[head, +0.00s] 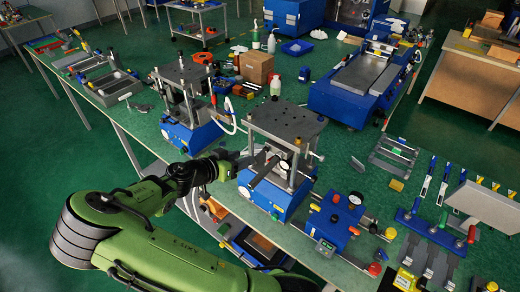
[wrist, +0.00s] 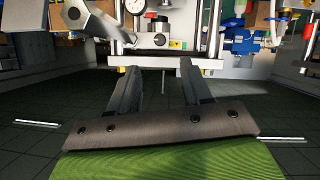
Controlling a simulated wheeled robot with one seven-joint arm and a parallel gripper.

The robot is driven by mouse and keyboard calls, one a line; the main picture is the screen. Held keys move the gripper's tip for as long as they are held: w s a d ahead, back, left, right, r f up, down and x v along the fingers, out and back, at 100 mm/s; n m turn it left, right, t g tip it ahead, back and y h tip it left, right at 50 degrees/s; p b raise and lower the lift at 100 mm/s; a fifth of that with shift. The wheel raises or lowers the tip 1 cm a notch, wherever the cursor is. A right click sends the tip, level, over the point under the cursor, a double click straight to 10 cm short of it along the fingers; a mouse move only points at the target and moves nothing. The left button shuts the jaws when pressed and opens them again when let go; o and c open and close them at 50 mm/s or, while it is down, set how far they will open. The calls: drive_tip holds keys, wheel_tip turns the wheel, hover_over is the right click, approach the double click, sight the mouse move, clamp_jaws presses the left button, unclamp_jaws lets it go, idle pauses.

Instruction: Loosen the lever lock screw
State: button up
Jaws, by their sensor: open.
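The near press (head: 287,150) has a blue base, a grey top plate and steel columns. A dark bar (head: 265,172) slants out of its front left side, probably the lever. I cannot pick out the lever lock screw for certain. My gripper (head: 243,160) is beside the left side of this press, partly hard to make out. In the wrist view my gripper (wrist: 158,68) is open, with two dark fingers apart and nothing between them. Beyond the fingertips are a round dial (wrist: 159,40), a small red part (wrist: 151,15) and a pale crossbar (wrist: 165,45).
A second blue-based press (head: 190,115) stands behind and to the left. A blue unit with gauges (head: 335,220) is at the right of the near press. Green floor lies left of the bench.

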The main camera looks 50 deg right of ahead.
sight(264, 150)
drive_tip(key=p+x, duration=0.1)
drive_tip(key=x, duration=0.8)
drive_tip(key=shift+d+f+p, duration=0.1)
drive_tip(key=shift+d+p, duration=0.3)
drive_tip(key=shift+c, duration=0.2)
clamp_jaws()
